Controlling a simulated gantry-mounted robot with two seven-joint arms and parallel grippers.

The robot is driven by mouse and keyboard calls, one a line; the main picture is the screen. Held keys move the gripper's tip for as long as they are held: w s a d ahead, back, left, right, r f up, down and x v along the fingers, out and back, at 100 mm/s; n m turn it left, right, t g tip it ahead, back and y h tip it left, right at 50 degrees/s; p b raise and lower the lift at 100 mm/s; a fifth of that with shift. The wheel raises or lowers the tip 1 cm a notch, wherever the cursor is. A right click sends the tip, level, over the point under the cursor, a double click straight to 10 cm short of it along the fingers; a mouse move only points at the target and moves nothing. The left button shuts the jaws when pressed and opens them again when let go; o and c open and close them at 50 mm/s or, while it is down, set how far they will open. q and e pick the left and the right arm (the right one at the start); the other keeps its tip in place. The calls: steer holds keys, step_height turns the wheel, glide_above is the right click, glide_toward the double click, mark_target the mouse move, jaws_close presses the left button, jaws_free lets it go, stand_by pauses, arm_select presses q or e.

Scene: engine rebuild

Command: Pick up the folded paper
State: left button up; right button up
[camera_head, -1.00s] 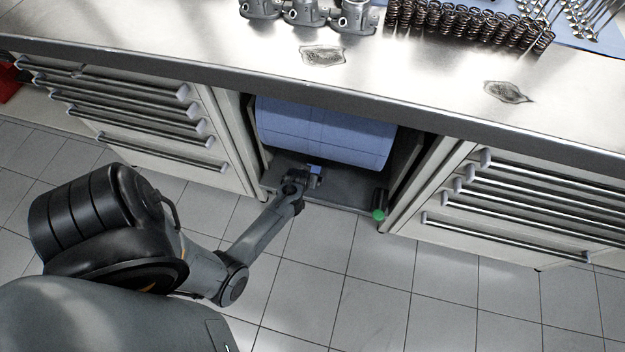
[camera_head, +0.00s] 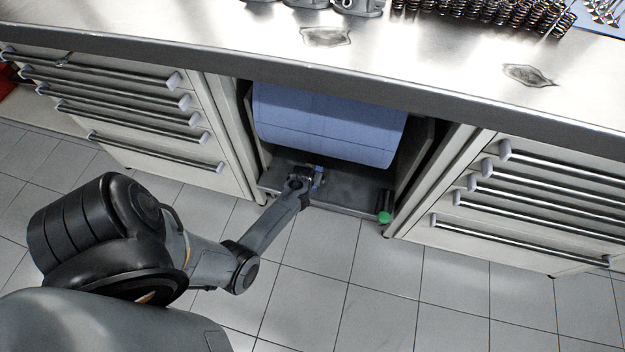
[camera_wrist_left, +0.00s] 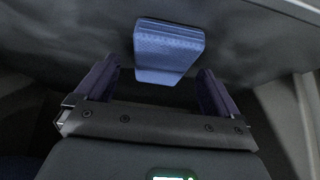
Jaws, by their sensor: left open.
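The folded paper (camera_wrist_left: 168,50) is a small blue textured block. In the left wrist view it sits ahead of my left gripper (camera_wrist_left: 158,85), centred between the two fingers. The gripper is open, and the paper's near end reaches toward the gap between the fingertips. I cannot tell whether the fingers touch it. In the head view my left gripper (camera_head: 308,178) is inside the low bay under the workbench, with only a bit of blue paper showing at it. My right gripper is not in view.
A large blue paper roll (camera_head: 330,125) hangs just above the gripper. A green-ended dark object (camera_head: 384,217) stands at the bay floor's right. Drawer cabinets (camera_head: 130,110) flank the bay. The metal workbench (camera_head: 420,75) overhangs it, carrying springs (camera_head: 490,14). The tiled floor (camera_head: 390,290) in front is clear.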

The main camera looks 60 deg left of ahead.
arm_select(q)
steer(key=shift+w+a+f, duration=0.25)
steer(key=shift+a+f, duration=0.05)
steer(key=shift+f, duration=0.3)
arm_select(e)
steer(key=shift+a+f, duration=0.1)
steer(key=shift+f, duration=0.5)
arm_select(q)
steer(key=shift+c, duration=0.4)
steer(key=c, duration=1)
steer(key=shift+r, duration=0.2)
steer(key=shift+c, duration=0.2)
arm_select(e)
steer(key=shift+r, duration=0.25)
